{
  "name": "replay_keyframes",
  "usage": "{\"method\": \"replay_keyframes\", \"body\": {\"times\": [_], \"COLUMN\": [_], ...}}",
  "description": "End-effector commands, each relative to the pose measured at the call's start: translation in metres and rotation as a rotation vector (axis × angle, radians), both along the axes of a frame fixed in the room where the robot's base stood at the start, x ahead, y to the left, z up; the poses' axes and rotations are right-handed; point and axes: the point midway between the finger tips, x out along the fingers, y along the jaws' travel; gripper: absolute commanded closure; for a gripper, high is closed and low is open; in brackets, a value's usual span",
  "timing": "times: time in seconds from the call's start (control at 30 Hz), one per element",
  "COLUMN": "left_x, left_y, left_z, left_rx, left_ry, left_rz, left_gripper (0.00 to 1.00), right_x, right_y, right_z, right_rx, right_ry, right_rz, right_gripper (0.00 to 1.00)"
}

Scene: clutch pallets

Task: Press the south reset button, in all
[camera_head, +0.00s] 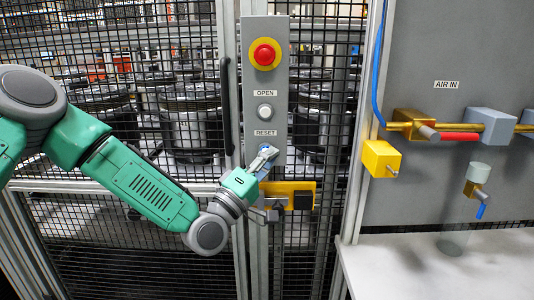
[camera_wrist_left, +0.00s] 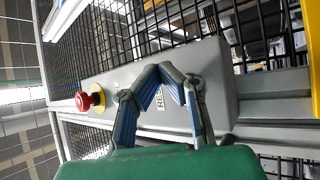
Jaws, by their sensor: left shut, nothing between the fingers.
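The grey control panel (camera_head: 281,100) hangs upright on the fence post, with a RESET label (camera_head: 265,133) low on it. The spot just below that label, where a reset button would sit, is mostly covered by my left gripper (camera_head: 264,156). The gripper is shut and empty, its fingertips at the panel's lower part; I cannot tell whether they touch. In the left wrist view the closed blue-padded fingers (camera_wrist_left: 158,72) lie in front of the panel (camera_wrist_left: 213,75), beside part of the RESET label (camera_wrist_left: 160,101). My right gripper is not in view.
Above on the panel are a white OPEN button (camera_head: 265,111) and a red emergency stop (camera_head: 264,54) on yellow. A yellow latch (camera_head: 290,187) sits just below my gripper. Mesh fence surrounds the panel. Air fittings (camera_head: 468,125) and a white counter (camera_head: 440,270) are at right.

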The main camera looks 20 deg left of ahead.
Motion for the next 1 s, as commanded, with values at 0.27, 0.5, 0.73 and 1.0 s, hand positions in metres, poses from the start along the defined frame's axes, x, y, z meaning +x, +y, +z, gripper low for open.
{"method": "replay_keyframes", "body": {"times": [0.27, 0.5, 0.73, 1.0], "left_x": [0.0, 0.001, 0.004, 0.007], "left_y": [-0.013, -0.012, -0.002, -0.005], "left_z": [0.002, 0.002, 0.001, 0.001], "left_rx": [0.011, 0.011, 0.003, 0.006], "left_ry": [0.0, -0.002, -0.001, 0.0], "left_rz": [-0.002, -0.001, 0.0, -0.001], "left_gripper": [1.0, 1.0, 1.0, 1.0], "right_x": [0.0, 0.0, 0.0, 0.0], "right_y": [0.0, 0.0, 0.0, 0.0], "right_z": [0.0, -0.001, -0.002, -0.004], "right_rx": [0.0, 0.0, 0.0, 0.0], "right_ry": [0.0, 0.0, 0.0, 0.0], "right_rz": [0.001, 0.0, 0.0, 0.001], "right_gripper": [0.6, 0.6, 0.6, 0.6]}}
